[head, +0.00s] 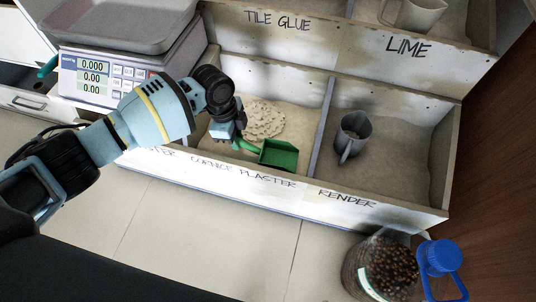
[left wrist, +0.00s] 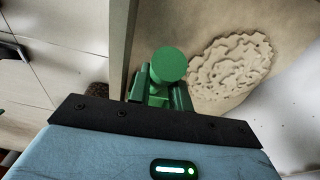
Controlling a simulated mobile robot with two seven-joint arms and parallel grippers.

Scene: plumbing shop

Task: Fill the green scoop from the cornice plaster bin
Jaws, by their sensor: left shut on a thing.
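The green scoop (head: 279,154) is in the cornice plaster bin (head: 243,183), near its front wall and the divider to the render bin. My left gripper (head: 240,142) is shut on the scoop's green handle, which also shows end-on in the left wrist view (left wrist: 169,66). A pale lumpy heap of plaster (head: 264,120) lies on the bin floor behind the scoop; it also shows in the left wrist view (left wrist: 230,66). I cannot tell whether the scoop holds any plaster. My right gripper is not in view.
A grey cup (head: 353,132) stands in the render bin to the right. A scale (head: 125,73) with a grey tray stands at the left, reading 0.000. A jar of brown pieces (head: 383,268) and a blue-topped item (head: 440,257) stand at the front right.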

